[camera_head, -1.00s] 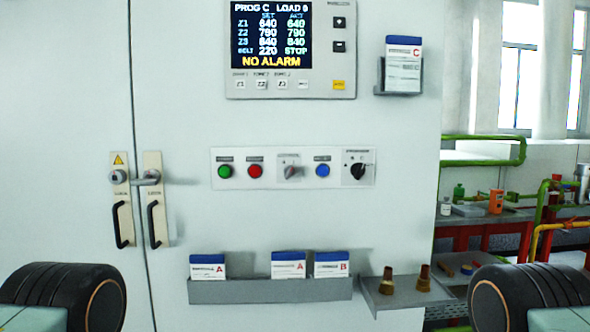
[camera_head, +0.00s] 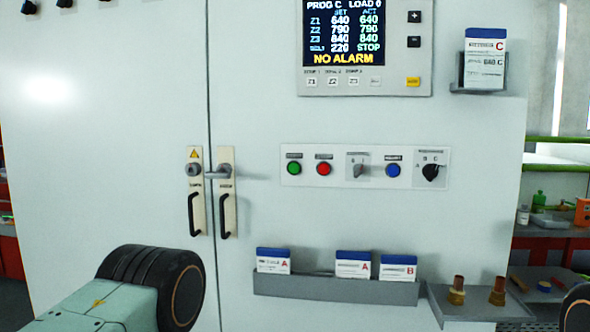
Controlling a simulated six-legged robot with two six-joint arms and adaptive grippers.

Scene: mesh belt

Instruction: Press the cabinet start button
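The large pale cabinet (camera_head: 400,220) fills most of the view. A white control strip (camera_head: 338,180) on its front holds a green button (camera_head: 294,168) at the left end, then a red button (camera_head: 324,169), a grey selector switch (camera_head: 358,171), a blue button (camera_head: 393,170) and a black rotary selector (camera_head: 431,171). The small labels above them are too blurred to read. Nothing touches the green button. Part of my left arm shows at the lower left and a sliver of my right arm at the right edge. Neither gripper is in view.
A display panel (camera_head: 368,88) reads "NO ALARM" and belt "STOP". Door handles (camera_head: 226,214) are left of the strip. A card tray (camera_head: 335,287) and a shelf with two brown pieces (camera_head: 457,290) project below. A card holder (camera_head: 479,86) is upper right.

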